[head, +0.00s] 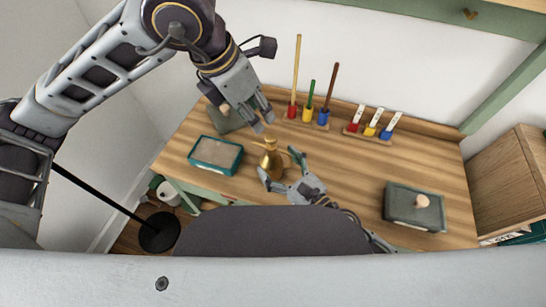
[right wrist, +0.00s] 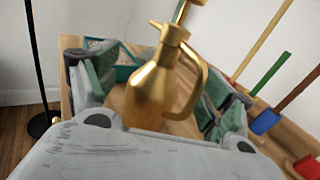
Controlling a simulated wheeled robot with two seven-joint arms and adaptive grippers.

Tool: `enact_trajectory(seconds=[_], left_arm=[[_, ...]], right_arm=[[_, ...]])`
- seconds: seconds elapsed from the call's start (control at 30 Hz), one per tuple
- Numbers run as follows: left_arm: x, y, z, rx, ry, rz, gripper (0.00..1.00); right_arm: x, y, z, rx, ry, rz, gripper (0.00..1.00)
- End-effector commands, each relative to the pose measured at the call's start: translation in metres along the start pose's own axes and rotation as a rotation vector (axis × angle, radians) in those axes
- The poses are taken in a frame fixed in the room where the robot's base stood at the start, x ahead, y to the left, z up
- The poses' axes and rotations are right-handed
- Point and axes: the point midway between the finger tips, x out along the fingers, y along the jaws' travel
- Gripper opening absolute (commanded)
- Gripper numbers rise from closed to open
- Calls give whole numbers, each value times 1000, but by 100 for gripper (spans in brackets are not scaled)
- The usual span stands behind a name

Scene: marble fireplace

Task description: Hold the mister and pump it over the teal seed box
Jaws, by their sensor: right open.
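The brass mister (head: 271,161) stands on the wooden table, spout and handle at its upper part. The teal seed box (head: 208,169), filled with pale brown material, sits to its left. My right gripper (head: 280,167) is open, with its fingers on either side of the mister. In the right wrist view the mister (right wrist: 152,93) stands upright between the spread fingers, its curved handle to the right. A corner of the teal box (right wrist: 124,72) shows behind the left finger. My left gripper (head: 263,122) hangs just above the mister's top, apart from the box; its finger gap is unclear.
A rack (head: 306,121) of long-handled tools stands at the back, with a rack of white labels (head: 368,134) to its right. A grey lidded box (head: 413,221) with a round knob sits at the right.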

Motion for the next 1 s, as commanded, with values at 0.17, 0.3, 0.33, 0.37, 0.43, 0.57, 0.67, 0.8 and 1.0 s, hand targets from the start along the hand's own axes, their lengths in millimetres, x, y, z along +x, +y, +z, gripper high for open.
enact_trajectory(seconds=[0.17, 0.3, 0.33, 0.37, 0.43, 0.57, 0.67, 0.8, 1.0], left_arm=[[0, 0, 0, 0, 0, 0, 36], [0, 0, 0, 0, 0, 0, 36], [0, 0, 0, 0, 0, 0, 36], [0, 0, 0, 0, 0, 0, 36], [0, 0, 0, 0, 0, 0, 36], [0, 0, 0, 0, 0, 0, 36], [0, 0, 0, 0, 0, 0, 36], [0, 0, 0, 0, 0, 0, 36], [0, 0, 0, 0, 0, 0, 36]], right_arm=[[8, 0, 1, 1, -2, 1, 82], [14, 0, 0, 1, -1, 0, 82], [16, 0, 0, 1, -1, 0, 82], [17, 0, 0, 0, -1, 0, 82], [19, 0, 0, 1, -1, 0, 82], [22, 0, 0, 0, 0, 1, 82], [23, 0, 0, 0, 0, 1, 82], [24, 0, 0, 0, 1, 1, 82], [24, 0, 0, 0, 1, 1, 80]])
